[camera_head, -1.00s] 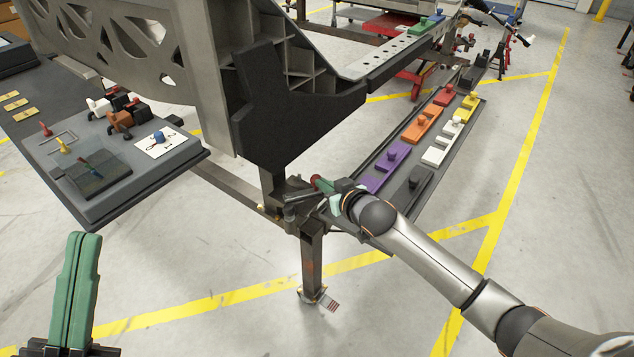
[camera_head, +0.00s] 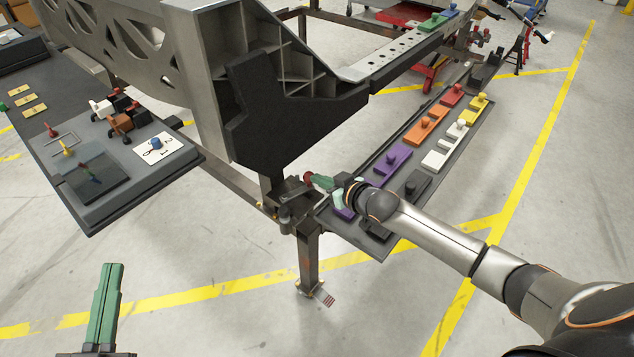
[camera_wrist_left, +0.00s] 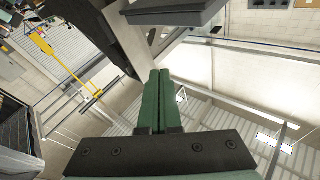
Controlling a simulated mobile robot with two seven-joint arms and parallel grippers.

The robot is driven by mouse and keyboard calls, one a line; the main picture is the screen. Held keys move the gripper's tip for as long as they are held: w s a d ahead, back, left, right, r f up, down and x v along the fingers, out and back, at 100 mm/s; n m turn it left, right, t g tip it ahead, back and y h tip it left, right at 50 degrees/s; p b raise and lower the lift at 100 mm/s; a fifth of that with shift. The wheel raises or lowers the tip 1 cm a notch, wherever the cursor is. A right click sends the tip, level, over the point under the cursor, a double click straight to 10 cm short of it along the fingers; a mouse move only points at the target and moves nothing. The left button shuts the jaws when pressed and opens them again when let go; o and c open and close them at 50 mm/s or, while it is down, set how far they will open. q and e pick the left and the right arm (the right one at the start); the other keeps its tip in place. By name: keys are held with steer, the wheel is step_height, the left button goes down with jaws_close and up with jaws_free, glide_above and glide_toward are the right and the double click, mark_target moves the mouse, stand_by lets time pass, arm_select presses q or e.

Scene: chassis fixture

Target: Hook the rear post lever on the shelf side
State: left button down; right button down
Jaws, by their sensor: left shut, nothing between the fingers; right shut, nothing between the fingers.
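The rear post (camera_head: 309,258) stands upright below the dark frame corner. Its lever (camera_head: 292,193) is a dark bar at the post's top, with a red knob (camera_head: 308,178) at its right end. My right gripper (camera_head: 316,180), with green fingers, is shut and empty. Its fingertips are at the knob's right side; I cannot tell whether they touch. My wrist hides what lies behind it. My left gripper (camera_head: 112,266) is shut and empty, pointing up at the lower left, well apart from the post. Its closed green fingers also show in the left wrist view (camera_wrist_left: 159,74).
A long dark shelf (camera_head: 463,150) with coloured blocks runs back right of the post. A grey panel (camera_head: 100,222) with small levers and a card is at the left. The large metal chassis (camera_head: 210,80) hangs above. The floor in front is clear.

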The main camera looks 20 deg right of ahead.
arm_select(q)
steer(key=shift+n+g+y, duration=0.6)
steer(key=shift+g+y, duration=0.1)
steer(key=shift+g, duration=0.1)
steer(key=f, duration=0.4)
steer(key=shift+w+f+p, duration=0.2)
steer(key=shift+f+p, duration=0.05)
steer(key=shift+p, duration=0.05)
arm_select(e)
steer(key=w, duration=0.2)
steer(key=shift+w+d, duration=0.2)
steer(key=shift+w, duration=0.2)
steer(key=shift+w+r, duration=0.15)
steer(key=shift+r, duration=0.1)
arm_select(q)
steer(key=shift+f, duration=0.15)
arm_select(e)
steer(key=shift+r, duration=0.1)
